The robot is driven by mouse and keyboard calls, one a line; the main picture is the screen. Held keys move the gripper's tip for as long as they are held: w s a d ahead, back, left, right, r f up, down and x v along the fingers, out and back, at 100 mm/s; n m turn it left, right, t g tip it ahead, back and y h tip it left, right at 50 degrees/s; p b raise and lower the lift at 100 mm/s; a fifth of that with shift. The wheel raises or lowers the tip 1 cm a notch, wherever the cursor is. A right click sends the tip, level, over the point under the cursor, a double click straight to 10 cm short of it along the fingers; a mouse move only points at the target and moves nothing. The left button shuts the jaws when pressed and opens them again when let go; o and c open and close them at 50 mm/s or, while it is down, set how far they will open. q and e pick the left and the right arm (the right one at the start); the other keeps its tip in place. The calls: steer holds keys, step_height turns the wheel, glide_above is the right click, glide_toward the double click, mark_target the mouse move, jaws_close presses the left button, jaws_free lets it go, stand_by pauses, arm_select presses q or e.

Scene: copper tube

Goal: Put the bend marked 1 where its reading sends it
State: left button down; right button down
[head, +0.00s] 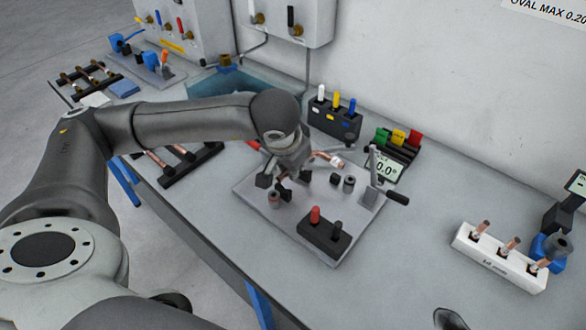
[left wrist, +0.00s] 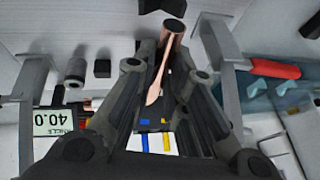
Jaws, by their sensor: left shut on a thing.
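My left gripper (head: 284,186) is over the grey plate (head: 330,245) in the middle of the bench. In the left wrist view a copper tube (left wrist: 167,62) lies between its fingers (left wrist: 165,95), which are shut on it. In the head view a copper bend with a pale band (head: 326,158) shows just right of the gripper; its mark is too small to read. The gauge display (head: 385,170) behind the plate starts with 0.0 in the head view. My right gripper is not in view.
Coloured bins (head: 398,140) and a marker holder (head: 333,122) stand behind. A white rack (head: 500,255) with three copper pieces is at right. The bench between is clear.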

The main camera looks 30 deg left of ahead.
arm_select(q)
step_height(320, 180, down, 3)
steer(key=shift+w+r+p, duration=0.1)
steer(key=shift+w+p, duration=0.05)
steer(key=shift+p, duration=0.25)
steer(key=shift+f+b, duration=0.55)
steer(key=shift+b, duration=0.2)
steer(key=c, duration=1.5)
jaws_free()
steer(key=shift+o, duration=0.2)
steer(key=shift+r, duration=0.1)
